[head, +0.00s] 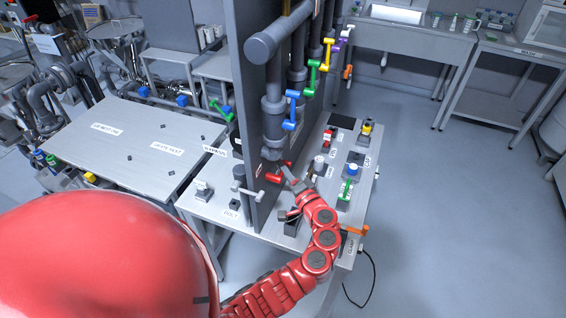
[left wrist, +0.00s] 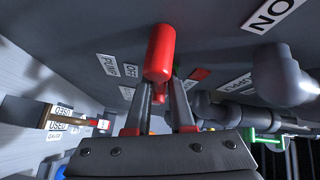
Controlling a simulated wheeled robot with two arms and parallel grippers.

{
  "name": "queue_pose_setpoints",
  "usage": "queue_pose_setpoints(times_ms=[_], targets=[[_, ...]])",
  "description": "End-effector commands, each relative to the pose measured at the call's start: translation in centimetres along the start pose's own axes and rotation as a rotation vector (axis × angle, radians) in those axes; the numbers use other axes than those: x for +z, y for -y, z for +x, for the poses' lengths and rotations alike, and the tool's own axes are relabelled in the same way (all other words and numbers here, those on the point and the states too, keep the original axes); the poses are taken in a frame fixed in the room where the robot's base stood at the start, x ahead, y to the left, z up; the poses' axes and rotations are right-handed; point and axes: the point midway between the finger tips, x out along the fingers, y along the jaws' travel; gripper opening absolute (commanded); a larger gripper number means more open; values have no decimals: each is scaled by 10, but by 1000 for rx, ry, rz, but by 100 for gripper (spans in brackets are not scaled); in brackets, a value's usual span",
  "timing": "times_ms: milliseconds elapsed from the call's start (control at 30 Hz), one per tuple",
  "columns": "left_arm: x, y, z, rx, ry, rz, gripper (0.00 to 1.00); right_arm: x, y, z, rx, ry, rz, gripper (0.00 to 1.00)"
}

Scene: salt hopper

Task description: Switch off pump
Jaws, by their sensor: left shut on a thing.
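The pump's red handle (left wrist: 160,52) stands out from a dark grey panel in the left wrist view. Near it on the panel are a "PUMP" label (left wrist: 110,66), an "OFF" label (left wrist: 127,92) and, at the upper right, an "ON" label (left wrist: 272,14). My left gripper (left wrist: 160,92) is shut on the red handle, one finger on each side of its lower part. In the head view the handle (head: 274,178) shows small at the panel's lower part, with my left gripper (head: 287,180) at it. My right gripper is not in view.
The tall grey panel (head: 250,110) stands on a workbench. Pipes with blue, green, yellow and purple valve handles run along it. Several small controls, including a blue-topped one (head: 353,169), stand right of my left arm. The floor farther right is clear.

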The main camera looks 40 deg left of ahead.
Motion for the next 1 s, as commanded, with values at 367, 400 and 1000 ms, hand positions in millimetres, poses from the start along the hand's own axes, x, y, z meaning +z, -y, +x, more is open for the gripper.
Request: queue_pose_setpoints(times_ms=[367, 400, 1000], targets=[[-1, -5, 0, 125, 36, 156, 0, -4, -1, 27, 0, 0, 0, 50], [-1, -6, 0, 132, 39, 166, 0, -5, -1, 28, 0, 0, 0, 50], [2, -13, 0, 163, 49, 199, 23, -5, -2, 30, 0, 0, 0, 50]])
